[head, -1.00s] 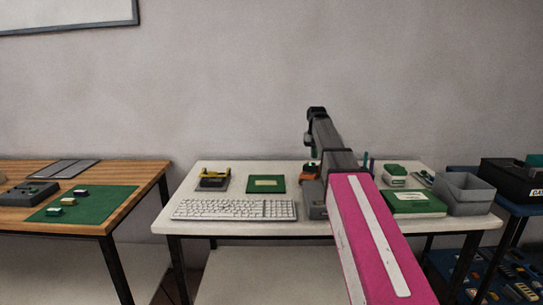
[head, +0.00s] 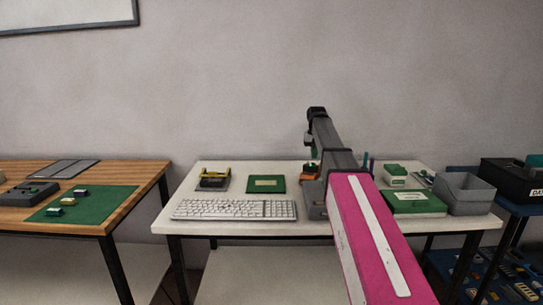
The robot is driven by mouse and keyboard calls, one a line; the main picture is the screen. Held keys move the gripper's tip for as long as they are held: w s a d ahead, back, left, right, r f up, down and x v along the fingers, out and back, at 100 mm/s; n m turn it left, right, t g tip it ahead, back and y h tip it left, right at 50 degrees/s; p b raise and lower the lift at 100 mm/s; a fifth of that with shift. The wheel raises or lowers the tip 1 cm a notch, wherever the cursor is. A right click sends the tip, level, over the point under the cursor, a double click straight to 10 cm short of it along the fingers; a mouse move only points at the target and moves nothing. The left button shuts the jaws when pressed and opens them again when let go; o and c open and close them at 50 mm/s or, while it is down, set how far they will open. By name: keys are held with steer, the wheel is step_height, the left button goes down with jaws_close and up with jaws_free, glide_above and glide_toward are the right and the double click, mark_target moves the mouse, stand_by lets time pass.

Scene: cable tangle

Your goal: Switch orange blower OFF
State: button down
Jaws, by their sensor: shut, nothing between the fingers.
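A small orange thing (head: 309,168), seemingly the orange blower, shows at the back of the white table, just left of my arm. It is partly covered by the arm, and its switch is too small or hidden to make out. A grey box (head: 314,200) stands in front of it, also partly behind my arm. My arm reaches over the table and bends down at its far end. Only a bit of my gripper (head: 314,154) shows left of the forearm, above the orange thing. It is shut and empty. Whether it touches anything is hidden.
A white keyboard (head: 234,209), a green board (head: 267,184) and a yellow-topped device (head: 214,179) lie left of my arm. A green-and-white box (head: 415,203) and a grey bin (head: 467,193) stand right. A wooden table (head: 140,183) is further left.

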steer(key=shift+f, duration=1.3)
stand_by(0.9)
steer(key=shift+r, duration=3.5)
